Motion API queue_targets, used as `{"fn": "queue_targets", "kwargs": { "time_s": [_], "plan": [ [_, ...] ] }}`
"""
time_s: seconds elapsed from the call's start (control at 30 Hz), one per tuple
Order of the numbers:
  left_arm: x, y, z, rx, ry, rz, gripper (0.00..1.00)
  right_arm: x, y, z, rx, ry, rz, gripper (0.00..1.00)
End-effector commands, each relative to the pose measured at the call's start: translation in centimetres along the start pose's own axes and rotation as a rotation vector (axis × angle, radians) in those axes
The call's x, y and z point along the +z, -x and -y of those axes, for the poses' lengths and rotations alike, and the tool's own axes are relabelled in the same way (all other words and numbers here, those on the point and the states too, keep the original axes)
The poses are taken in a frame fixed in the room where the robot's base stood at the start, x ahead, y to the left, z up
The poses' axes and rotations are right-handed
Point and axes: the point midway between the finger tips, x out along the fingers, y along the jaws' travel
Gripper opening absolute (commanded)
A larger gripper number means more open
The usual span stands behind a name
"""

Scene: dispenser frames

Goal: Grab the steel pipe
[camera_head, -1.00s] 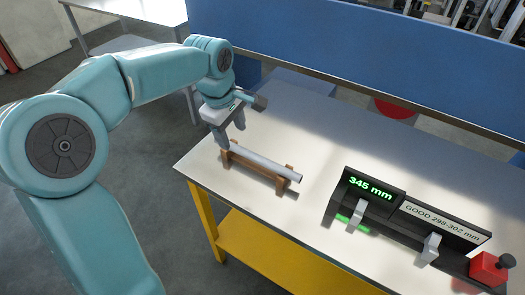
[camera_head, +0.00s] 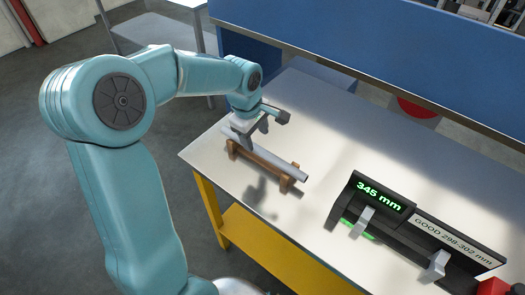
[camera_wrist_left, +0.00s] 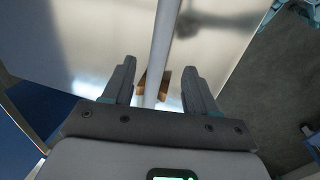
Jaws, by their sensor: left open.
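The steel pipe (camera_head: 286,168) is a plain grey tube lying across a brown wooden stand (camera_head: 262,166) on the table. My left gripper (camera_head: 256,138) is over the left half of the pipe, with its jaws pointing down. In the left wrist view the fingers (camera_wrist_left: 160,66) are open, one on each side of the pipe (camera_wrist_left: 163,40), with gaps between. Part of the stand (camera_wrist_left: 166,84) shows between the fingers. Part of the pipe is hidden behind the gripper in the head view. My right gripper is out of view.
A black gauge (camera_head: 405,228) with a green "345 mm" display and grey jaws stands to the right on the white table (camera_head: 345,125). A red block (camera_head: 493,287) is at the lower right. A blue partition (camera_head: 380,60) rises behind. Table between stand and gauge is clear.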

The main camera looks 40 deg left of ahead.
Motion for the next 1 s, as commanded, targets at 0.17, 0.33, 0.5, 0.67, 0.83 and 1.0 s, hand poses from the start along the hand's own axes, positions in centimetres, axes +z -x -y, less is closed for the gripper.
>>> {"fn": "queue_targets", "kwargs": {
  "time_s": [0.17,0.33,0.5,0.67,0.83,1.0],
  "plan": [
    [0.0,-1.5,-0.1,-0.001,-0.001,0.000,0.58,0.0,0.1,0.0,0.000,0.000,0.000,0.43],
    [-0.2,-3.8,-0.3,-0.005,0.001,0.002,0.58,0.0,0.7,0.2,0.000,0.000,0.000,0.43],
    [-0.2,-6.2,-0.4,-0.001,0.000,0.002,0.58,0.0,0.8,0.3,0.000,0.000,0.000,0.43],
    [-0.2,-6.6,-0.5,0.001,-0.001,0.001,0.58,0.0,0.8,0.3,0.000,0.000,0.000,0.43],
    [-0.2,-6.6,-0.5,0.001,-0.001,0.001,0.41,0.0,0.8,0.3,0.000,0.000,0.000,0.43],
    [-0.2,-6.6,-0.5,0.001,-0.001,0.001,0.00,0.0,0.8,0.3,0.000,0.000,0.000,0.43]
  ]
}}
